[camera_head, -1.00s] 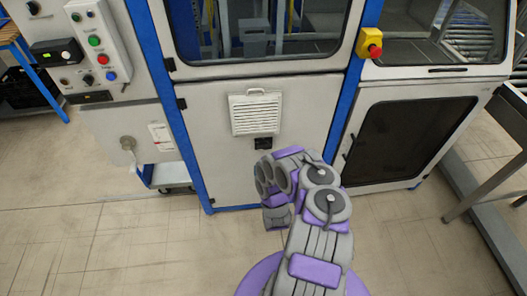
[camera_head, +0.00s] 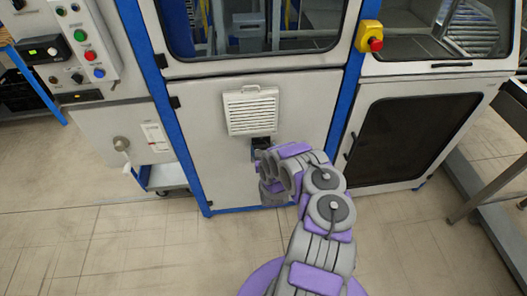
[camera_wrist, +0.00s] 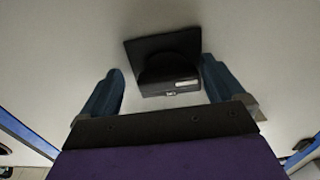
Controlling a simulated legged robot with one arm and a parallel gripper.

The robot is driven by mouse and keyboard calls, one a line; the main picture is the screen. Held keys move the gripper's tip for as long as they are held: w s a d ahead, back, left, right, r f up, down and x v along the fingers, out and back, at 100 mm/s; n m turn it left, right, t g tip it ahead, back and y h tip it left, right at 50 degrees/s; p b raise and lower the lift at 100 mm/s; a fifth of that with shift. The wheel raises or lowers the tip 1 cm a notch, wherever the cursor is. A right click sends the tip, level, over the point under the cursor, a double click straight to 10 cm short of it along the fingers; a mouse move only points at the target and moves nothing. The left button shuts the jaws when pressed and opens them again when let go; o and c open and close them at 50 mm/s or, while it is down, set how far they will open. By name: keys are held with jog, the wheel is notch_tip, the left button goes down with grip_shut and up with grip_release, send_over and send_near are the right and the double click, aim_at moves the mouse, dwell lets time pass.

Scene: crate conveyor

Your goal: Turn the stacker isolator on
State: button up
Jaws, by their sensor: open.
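The stacker isolator looks like a small black box (camera_head: 262,143) on the white cabinet door, just below the vent panel. In the wrist view the black isolator (camera_wrist: 135,52) shows a rounded dark part and a small pale label, too small to read. The position of its switch is unclear. My gripper (camera_wrist: 162,85) is open, with one blue finger to the lower left and one to the lower right of the isolator. The isolator appears between and beyond the fingertips; I see no contact. In the head view my arm partly hides the isolator's lower part, and the fingers are not distinct.
A white louvred vent panel (camera_head: 252,111) with a handle sits above. Blue frame posts (camera_head: 180,130) flank the door. A red emergency stop on a yellow box (camera_head: 370,38) is at upper right. A button panel (camera_head: 85,42) is at left. The floor in front is clear.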

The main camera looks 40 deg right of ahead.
jog(key=shift+a+r, duration=0.15)
jog(key=shift+a, duration=0.3)
jog(key=shift+a+r, duration=0.1)
jog(key=shift+a, duration=0.15)
jog(key=shift+c, duration=1.1)
jog(key=shift+d, duration=0.45)
jog(key=c, duration=0.6)
jog(key=shift+a, duration=0.15)
jog(key=shift+c, duration=1.1)
